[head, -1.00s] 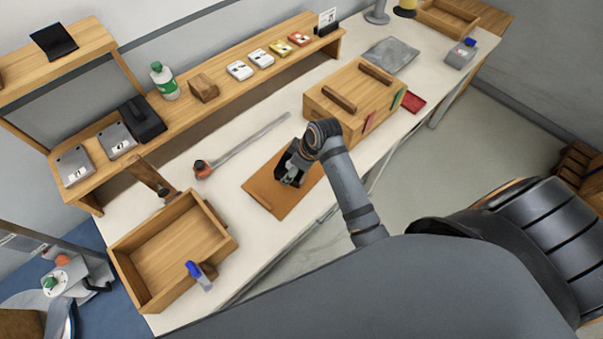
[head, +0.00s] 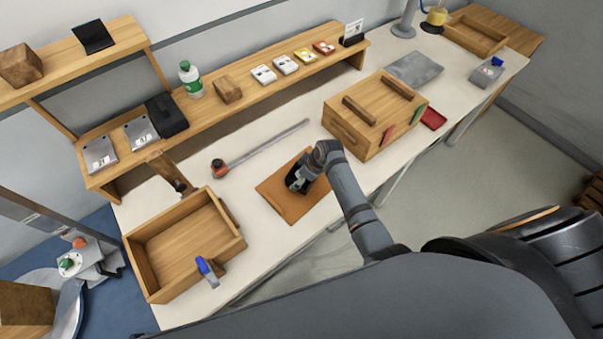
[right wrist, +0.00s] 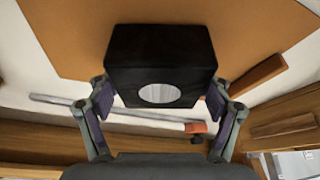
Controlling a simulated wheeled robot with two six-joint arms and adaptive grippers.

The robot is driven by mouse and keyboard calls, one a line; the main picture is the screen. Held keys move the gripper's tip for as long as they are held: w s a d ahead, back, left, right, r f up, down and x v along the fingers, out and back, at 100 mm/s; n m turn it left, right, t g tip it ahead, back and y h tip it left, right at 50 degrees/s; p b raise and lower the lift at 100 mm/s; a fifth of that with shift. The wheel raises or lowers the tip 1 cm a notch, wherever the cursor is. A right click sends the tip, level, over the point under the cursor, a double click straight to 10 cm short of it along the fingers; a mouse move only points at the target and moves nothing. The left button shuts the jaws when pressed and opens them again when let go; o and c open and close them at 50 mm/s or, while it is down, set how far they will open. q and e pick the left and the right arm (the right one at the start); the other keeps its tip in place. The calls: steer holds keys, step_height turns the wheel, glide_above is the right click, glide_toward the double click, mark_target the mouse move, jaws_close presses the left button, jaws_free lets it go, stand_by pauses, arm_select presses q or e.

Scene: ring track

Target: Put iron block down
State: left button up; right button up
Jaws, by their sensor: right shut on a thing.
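My right gripper (head: 298,182) is shut on the black iron block (right wrist: 160,58), which sits between both fingers in the right wrist view and shows a pale round spot. The gripper is over the brown board (head: 275,194) on the white table. In the right wrist view the board (right wrist: 75,35) spreads behind the block. I cannot tell whether the block touches the board. In the head view the block is mostly hidden by the gripper. My left gripper is not in view.
A wooden tray (head: 150,265) stands at left, with a blue-topped object (head: 207,270) at its rim. A long grey bar tool with a red end (head: 265,147) lies behind the board. A wooden box with handles (head: 365,132) stands to the right. A shelf (head: 245,105) runs along the back.

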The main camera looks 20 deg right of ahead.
steer(key=shift+r, duration=0.1)
steer(key=o, duration=1.8)
steer(key=shift+s, duration=0.1)
steer(key=shift+c, duration=0.2)
steer(key=v, duration=1.2)
steer(key=shift+b, duration=0.45)
